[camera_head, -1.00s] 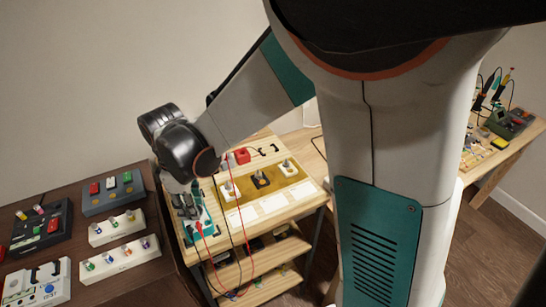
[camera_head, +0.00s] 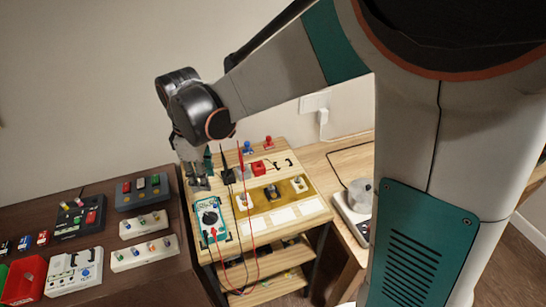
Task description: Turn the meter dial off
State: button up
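The teal meter (camera_head: 209,221) lies on the left part of the wooden bench top. Its round black dial (camera_head: 210,217) shows uncovered, but its pointer setting is too small to read. Red and black leads run from the meter area over the bench front. My gripper (camera_head: 201,186) points down just behind the meter, apart from the dial. Its fingers are small and dark here, and I cannot tell how far apart they are. No object shows in it.
A dark table (camera_head: 150,279) with switch boxes is at the left. A scale (camera_head: 352,212) is at the right.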

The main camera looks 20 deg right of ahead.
jog(key=w+d+r+m+t, duration=0.2)
jog(key=d+r+m, duration=0.1)
jog(key=d, duration=0.3)
jog(key=s+d+m+t+b, duration=0.1)
jog(key=s+d+m, duration=0.2)
jog(key=s, duration=0.3)
jog(key=s+d+r+m+t+b, duration=0.1)
jog(key=s+d+m+t, duration=0.1)
jog(key=s, duration=0.3)
jog(key=s+d+m+t+b, duration=0.1)
jog(key=s+d+m+b, duration=0.1)
jog(key=s+d+m, duration=0.2)
jog(key=shift+s+r+m+t, duration=0.3)
jog(key=shift+s+m, duration=0.1)
jog(key=shift+s, duration=0.9)
